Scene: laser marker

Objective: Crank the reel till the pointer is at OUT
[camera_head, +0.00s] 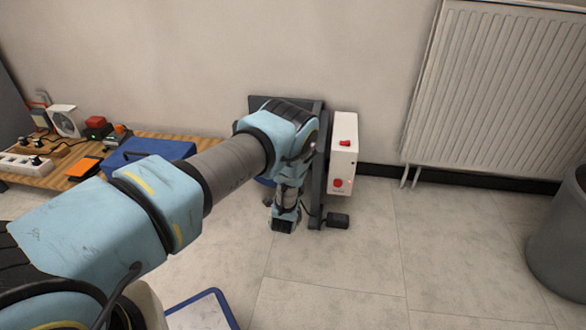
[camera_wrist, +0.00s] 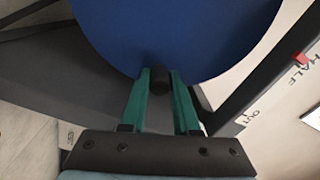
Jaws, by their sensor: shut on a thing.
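The reel is a large blue disc (camera_wrist: 175,30) at the top of the wrist view. Its dark crank knob (camera_wrist: 158,82) sits near the disc's lower edge. My gripper (camera_wrist: 160,72) has green fingers, one on each side of the knob, and is shut on it. A pale scale strip (camera_wrist: 272,98) at the right bears the words HALF and OUT. The red pointer (camera_wrist: 299,57) is at HALF, away from OUT. In the head view my arm covers most of the reel and its dark stand (camera_head: 317,185).
A white box (camera_head: 343,150) with red controls stands right beside the stand, with a small black block (camera_head: 338,221) on the floor before it. A low wooden bench (camera_head: 150,140) with a blue case is at left. A radiator (camera_head: 490,90) and grey bin (camera_head: 560,245) are at right.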

